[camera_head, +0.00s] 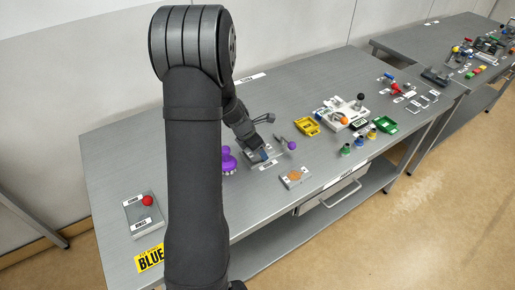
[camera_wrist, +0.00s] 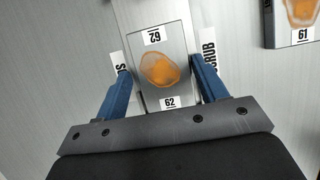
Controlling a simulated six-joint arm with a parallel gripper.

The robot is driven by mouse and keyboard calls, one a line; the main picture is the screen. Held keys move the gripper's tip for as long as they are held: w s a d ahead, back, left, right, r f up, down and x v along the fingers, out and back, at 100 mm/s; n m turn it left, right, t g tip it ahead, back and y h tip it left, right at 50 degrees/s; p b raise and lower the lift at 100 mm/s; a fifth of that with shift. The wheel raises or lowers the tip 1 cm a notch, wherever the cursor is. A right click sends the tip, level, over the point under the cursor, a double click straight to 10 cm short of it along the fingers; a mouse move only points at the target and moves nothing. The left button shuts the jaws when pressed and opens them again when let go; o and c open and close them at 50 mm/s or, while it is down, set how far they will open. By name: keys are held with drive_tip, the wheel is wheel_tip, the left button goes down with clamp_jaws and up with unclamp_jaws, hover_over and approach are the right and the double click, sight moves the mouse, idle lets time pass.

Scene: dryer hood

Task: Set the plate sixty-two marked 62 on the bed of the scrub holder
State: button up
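The plate sixty-two (camera_wrist: 165,88) is a grey rectangle with an orange-brown stain and a white 62 label at each end. In the wrist view it lies face up between the two blue fingers of my gripper (camera_wrist: 160,66). The fingers stand at its left and right edges with thin gaps, and I see no clear grip on it. A SCRUB label (camera_wrist: 208,62) is beside the right finger. The scrub holder's bed is not clearly visible; the plate and gripper cover that spot. In the head view my gripper (camera_head: 260,152) is low over the bench.
Plate 61 (camera_wrist: 302,18), also stained, lies at the upper right of the wrist view. A purple-handled brush (camera_head: 228,162) stands left of my gripper, and a purple ball knob (camera_head: 292,145) is to its right. Yellow (camera_head: 307,126) and green (camera_head: 385,124) trays lie farther right.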

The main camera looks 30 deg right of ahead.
drive_tip(key=shift+s+f, duration=0.2)
drive_tip(key=shift+s, duration=0.1)
drive_tip(key=shift+a+r, duration=0.1)
drive_tip(key=shift+r, duration=0.4)
drive_tip(key=v, duration=1.1)
drive_tip(key=shift+r, duration=0.35)
drive_tip(key=shift+w+f, duration=0.1)
drive_tip(key=shift+f, duration=0.05)
drive_tip(key=x, duration=1.2)
drive_tip(key=shift+a, duration=0.1)
drive_tip(key=shift+r, duration=1.35)
